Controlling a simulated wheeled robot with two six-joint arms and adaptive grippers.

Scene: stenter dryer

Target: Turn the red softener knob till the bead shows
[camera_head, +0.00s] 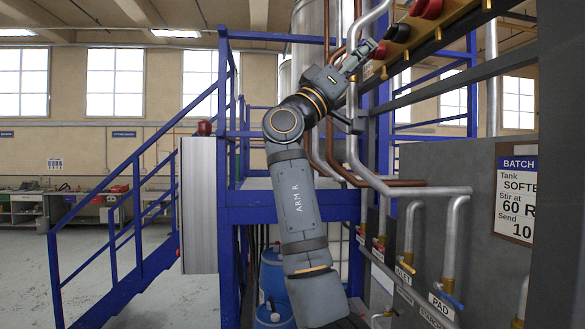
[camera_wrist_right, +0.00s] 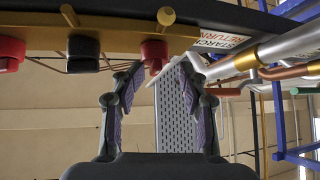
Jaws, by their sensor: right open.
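A row of knobs sits on a yellow-brown rail (camera_head: 450,30) at the top of the head view: a red knob (camera_head: 429,9), a black knob (camera_head: 399,32) and another red knob (camera_head: 380,50). In the right wrist view they show as a red knob (camera_wrist_right: 10,52), a black knob (camera_wrist_right: 83,52) and a red knob (camera_wrist_right: 154,54). My right gripper (camera_head: 362,88) is raised to the rail and open. Its fingertips (camera_wrist_right: 160,70) stand either side of the last red knob; contact is unclear. I cannot read which knob is softener, and no bead can be made out.
Bent steel and copper pipes (camera_head: 440,190) run close beside my right arm. A blue stair frame (camera_head: 130,230) and platform stand left, with blue drums (camera_head: 273,275) below. A batch sign (camera_head: 515,190) hangs on the grey panel. Floor at far left is clear.

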